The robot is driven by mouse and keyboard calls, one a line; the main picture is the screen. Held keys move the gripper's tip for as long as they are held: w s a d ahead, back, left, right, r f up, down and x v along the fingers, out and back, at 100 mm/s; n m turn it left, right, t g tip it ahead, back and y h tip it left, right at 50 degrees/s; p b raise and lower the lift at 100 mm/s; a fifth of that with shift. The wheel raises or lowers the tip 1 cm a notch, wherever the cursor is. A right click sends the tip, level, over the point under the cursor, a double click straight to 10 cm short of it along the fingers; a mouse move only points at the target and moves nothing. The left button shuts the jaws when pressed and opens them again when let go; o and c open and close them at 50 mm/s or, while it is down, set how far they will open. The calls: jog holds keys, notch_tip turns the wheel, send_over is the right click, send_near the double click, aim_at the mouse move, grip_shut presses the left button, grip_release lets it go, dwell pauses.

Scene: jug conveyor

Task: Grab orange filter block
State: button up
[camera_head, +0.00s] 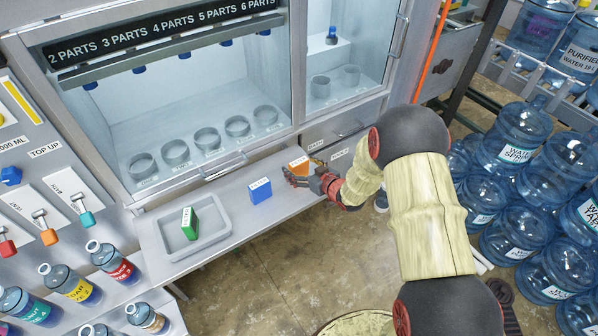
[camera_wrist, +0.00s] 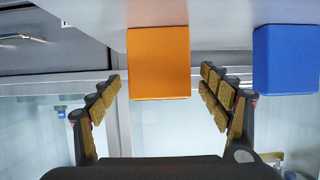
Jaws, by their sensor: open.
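The orange filter block (camera_head: 299,166) stands on the grey counter, at the right end of a row of blocks. In the wrist view the orange block (camera_wrist: 158,62) is near the middle, its lower part between the tips of my gripper (camera_wrist: 160,82). My gripper (camera_head: 312,178) is open, with a finger on each side of the block and a visible gap on both sides. In the head view my gripper partly hides the block.
A blue block (camera_head: 260,191) stands left of the orange one; it also shows in the wrist view (camera_wrist: 286,59). A green block (camera_head: 190,223) stands in a grey tray (camera_head: 219,226). The cabinet with several glass cups rises behind the counter. Water jugs (camera_head: 523,130) are stacked at right.

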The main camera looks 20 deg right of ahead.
jog(key=shift+x, duration=0.8)
jog(key=shift+c, duration=0.7)
jog(key=c, duration=1.1)
